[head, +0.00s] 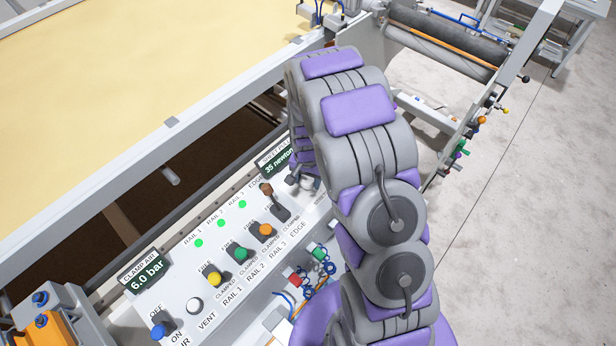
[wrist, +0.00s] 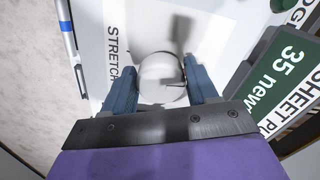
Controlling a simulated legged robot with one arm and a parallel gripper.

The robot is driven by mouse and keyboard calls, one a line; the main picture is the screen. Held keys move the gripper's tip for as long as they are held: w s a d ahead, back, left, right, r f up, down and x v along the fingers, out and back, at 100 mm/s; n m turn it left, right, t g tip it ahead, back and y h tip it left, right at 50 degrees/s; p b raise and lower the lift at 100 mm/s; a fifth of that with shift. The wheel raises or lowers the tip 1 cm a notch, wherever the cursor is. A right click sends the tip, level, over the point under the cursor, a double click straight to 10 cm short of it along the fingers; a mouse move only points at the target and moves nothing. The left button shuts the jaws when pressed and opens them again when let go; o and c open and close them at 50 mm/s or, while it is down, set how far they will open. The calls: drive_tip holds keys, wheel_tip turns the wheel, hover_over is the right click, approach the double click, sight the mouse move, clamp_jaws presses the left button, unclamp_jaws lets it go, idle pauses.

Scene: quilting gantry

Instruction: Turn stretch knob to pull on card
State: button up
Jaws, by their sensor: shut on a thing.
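The stretch knob (wrist: 160,80) is a round pale knob on the white panel, beside the printed word STRETCH in the wrist view. My gripper (wrist: 162,84) has its two blue fingers on either side of the knob and is shut on it. The sheet pull display (wrist: 290,80) reads 35 and is partly cut off; in the head view it (head: 279,161) shows "35 newton". In the head view my arm hides most of the knob and gripper. I cannot make out a card with a pull value.
The control panel (head: 170,290) has a clamp air display (head: 146,274) reading 6.0 bar, several coloured knobs, three lit green lamps and a brown-topped lever (head: 268,190) close to my arm. Yellow cloth (head: 120,80) is stretched behind.

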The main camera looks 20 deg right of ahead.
sight(306, 179)
drive_tip(key=shift+m+p, duration=0.3)
drive_tip(key=shift+m, duration=0.7)
drive_tip(key=shift+a, duration=0.1)
drive_tip(key=o, duration=1)
drive_tip(key=shift+c, duration=0.2)
wheel_tip(306, 179, up, 17)
drive_tip(key=p, duration=0.1)
drive_tip(key=shift+r, duration=0.15)
drive_tip(key=shift+a, duration=0.1)
